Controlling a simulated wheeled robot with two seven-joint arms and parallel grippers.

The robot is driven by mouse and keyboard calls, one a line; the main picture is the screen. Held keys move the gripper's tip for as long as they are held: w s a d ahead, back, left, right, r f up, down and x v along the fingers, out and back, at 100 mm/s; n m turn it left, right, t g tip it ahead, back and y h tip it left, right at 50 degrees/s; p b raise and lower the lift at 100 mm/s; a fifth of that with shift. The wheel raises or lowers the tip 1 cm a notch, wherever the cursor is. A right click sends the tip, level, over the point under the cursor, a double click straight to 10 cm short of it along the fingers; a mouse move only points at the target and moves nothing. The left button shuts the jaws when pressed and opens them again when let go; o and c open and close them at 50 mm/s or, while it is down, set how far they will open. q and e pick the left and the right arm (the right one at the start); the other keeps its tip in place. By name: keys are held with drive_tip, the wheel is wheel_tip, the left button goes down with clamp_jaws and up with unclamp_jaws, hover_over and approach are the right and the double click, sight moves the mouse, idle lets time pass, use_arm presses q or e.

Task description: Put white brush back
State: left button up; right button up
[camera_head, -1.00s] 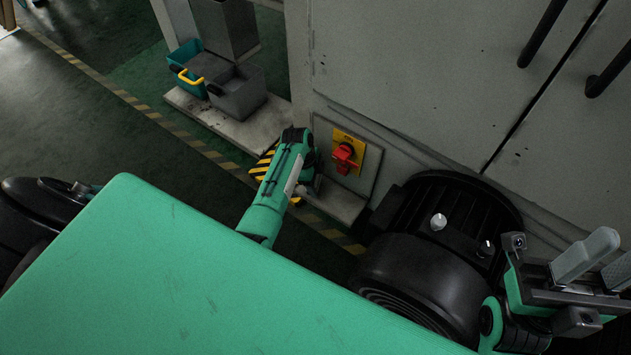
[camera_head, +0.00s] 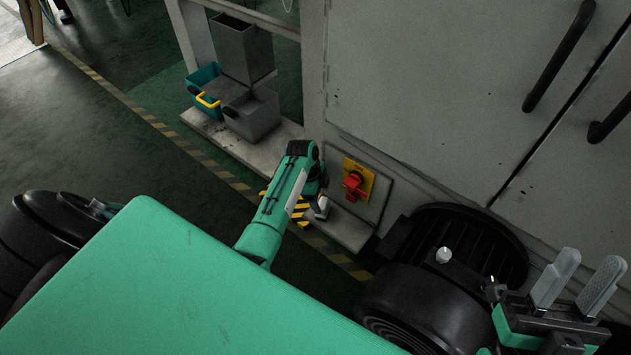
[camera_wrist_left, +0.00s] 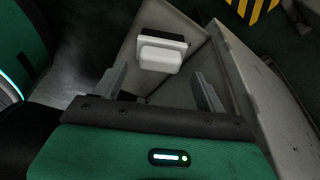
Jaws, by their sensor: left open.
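The white brush (camera_wrist_left: 160,55) shows in the left wrist view, with a white body and a dark edge behind it. It lies on or just over a pale grey surface; contact is unclear. My left gripper (camera_wrist_left: 158,76) is open, its two fingers pointing toward the brush, one to each side and a little short of it. Nothing is between the fingertips. In the head view my left arm reaches down by the machine's base, and its fingers are mostly hidden. My right gripper (camera_head: 590,268) is open and empty at the lower right, fingers up.
A red switch on a yellow plate (camera_head: 356,182) is on the machine wall close to my left arm. A black motor (camera_head: 425,305) stands to its right. A teal bin (camera_head: 203,76) and a grey bin (camera_head: 252,114) sit on the ledge (camera_head: 290,128).

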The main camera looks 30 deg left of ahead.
use_arm(q)
drive_tip(key=p+v, duration=0.1)
drive_tip(key=v, duration=0.5)
drive_tip(key=shift+p, duration=0.4)
use_arm(e)
drive_tip(key=w+a+f+g+h, duration=0.1)
drive_tip(key=w+a+f+g, duration=0.2)
drive_tip(key=f, duration=0.4)
drive_tip(key=shift+w+g, duration=0.7)
drive_tip(key=shift+g, duration=0.7)
use_arm(q)
drive_tip(key=shift+s+f, duration=0.1)
use_arm(e)
drive_tip(key=shift+s+f, duration=0.1)
